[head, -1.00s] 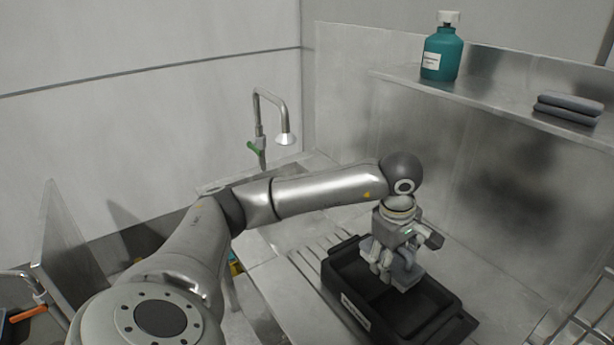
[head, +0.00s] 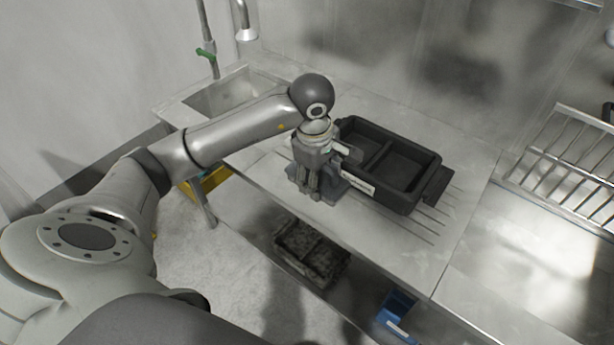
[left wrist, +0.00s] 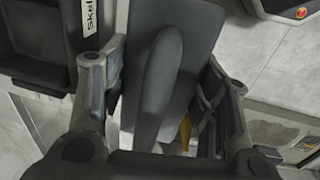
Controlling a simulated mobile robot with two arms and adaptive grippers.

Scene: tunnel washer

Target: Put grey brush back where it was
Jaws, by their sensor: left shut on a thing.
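The grey brush (head: 333,187) is in my left gripper (head: 311,195), at the near left side of the black two-compartment tray (head: 427,163). The brush is outside the tray, near the counter's front edge; I cannot tell if it touches the counter. In the left wrist view the brush's long raised handle (left wrist: 163,80) lies between the fingers of my left gripper (left wrist: 165,75), which are shut on it. The tray carries a white label on its near wall, and both its visible compartments look empty. My right gripper is not in view.
A sink (head: 235,92) with a tap is at the back left. A wire rack (head: 560,165) stands at the right. Below the counter are a dark divided crate (head: 310,252), a blue bin (head: 396,312) and a yellow thing (head: 208,182). The ridged counter before the tray is clear.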

